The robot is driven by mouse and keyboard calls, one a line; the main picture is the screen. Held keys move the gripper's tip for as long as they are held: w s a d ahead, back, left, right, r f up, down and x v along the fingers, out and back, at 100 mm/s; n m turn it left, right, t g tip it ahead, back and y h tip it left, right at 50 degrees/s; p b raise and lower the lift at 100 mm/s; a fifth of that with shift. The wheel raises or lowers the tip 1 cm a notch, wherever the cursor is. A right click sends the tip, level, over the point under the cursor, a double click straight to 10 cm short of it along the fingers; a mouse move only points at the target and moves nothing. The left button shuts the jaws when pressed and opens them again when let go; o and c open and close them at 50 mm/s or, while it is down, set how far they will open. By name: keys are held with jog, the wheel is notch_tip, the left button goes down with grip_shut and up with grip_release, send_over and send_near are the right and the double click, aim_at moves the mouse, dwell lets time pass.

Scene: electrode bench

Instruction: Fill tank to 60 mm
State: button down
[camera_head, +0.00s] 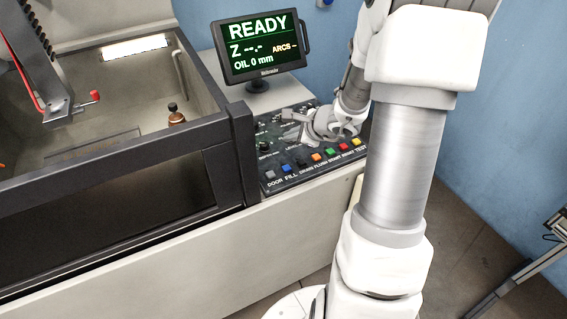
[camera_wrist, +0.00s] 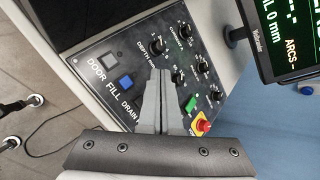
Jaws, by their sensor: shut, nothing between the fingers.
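The tank (camera_head: 200,122) is the open-topped dark-framed basin at left in the head view, with no liquid visible inside. The screen (camera_head: 262,45) reads READY, Z --.-, ARCS - and OIL 0 mm. The blue FILL button (camera_head: 285,167) is near the left end of the panel's front row. It also shows in the wrist view (camera_wrist: 124,82), left of my fingertips. My gripper (camera_wrist: 160,72) is shut and empty above the panel, its tips over the area beside the DEPTH knob. It also shows over the panel in the head view (camera_head: 296,122). Contact with the panel cannot be told.
The grey DOOR button (camera_wrist: 106,62) is next to FILL. Several knobs (camera_wrist: 184,31), a green button (camera_wrist: 191,104) and a red emergency-type button (camera_wrist: 201,126) are near my fingers.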

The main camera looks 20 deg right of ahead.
dwell(0.3)
jog(key=b, duration=0.7)
send_over(290, 169)
notch_tip(290, 169, down, 8)
jog(key=shift+r, duration=0.15)
jog(key=shift+s+a+f+b, duration=0.1)
jog(key=shift+f+b, duration=0.3)
jog(key=shift+f, duration=0.1)
jog(key=shift+f, duration=0.1)
dwell(1.2)
jog(key=shift+f+b, duration=0.3)
jog(key=shift+b, duration=0.4)
jog(key=shift+f+b, duration=0.45)
jog(key=shift+b, duration=0.1)
dwell(0.4)
jog(key=shift+r, duration=0.1)
jog(key=shift+r+p, duration=0.6)
jog(key=shift+r, duration=0.15)
